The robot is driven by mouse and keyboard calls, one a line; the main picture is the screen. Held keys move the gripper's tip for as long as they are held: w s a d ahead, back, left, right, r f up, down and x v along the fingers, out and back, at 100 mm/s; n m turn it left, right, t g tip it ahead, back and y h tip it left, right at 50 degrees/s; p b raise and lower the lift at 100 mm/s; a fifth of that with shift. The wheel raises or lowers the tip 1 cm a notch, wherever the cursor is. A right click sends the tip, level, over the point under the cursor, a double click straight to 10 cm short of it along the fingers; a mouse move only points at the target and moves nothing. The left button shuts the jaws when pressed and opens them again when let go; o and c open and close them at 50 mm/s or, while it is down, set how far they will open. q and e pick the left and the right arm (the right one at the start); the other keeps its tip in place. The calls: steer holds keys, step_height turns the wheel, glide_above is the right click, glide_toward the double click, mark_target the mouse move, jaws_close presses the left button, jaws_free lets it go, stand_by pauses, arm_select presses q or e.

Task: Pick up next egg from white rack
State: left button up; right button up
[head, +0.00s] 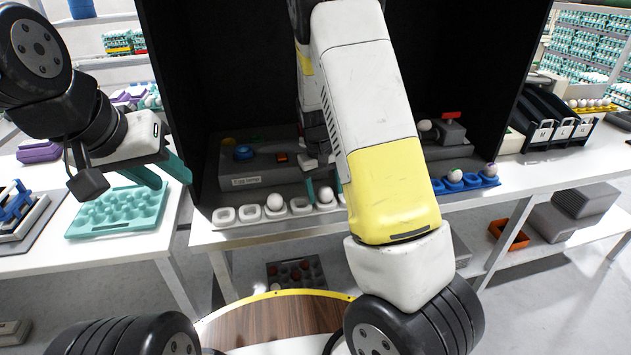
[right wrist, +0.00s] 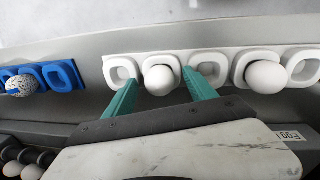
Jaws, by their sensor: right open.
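The white rack (head: 249,213) stands along the front edge of the bench in the head view, with white eggs in some cups. It also shows in the right wrist view (right wrist: 210,57). My right gripper (right wrist: 160,77) is open, its teal fingers on either side of a white egg (right wrist: 158,86) sitting in a cup. Whether the fingers touch the egg is unclear. Another white egg (right wrist: 266,77) sits further right in that view, and in the head view it is the left egg (head: 275,202). My left gripper (head: 172,183) is open and empty at the left.
A blue rack (head: 470,183) with eggs is right of the white rack in the head view. A teal egg tray (head: 118,213) lies on the left table below my left gripper. A grey machine (head: 255,172) stands behind the white rack, inside the dark enclosure.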

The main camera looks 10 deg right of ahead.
steer(key=c, duration=0.8)
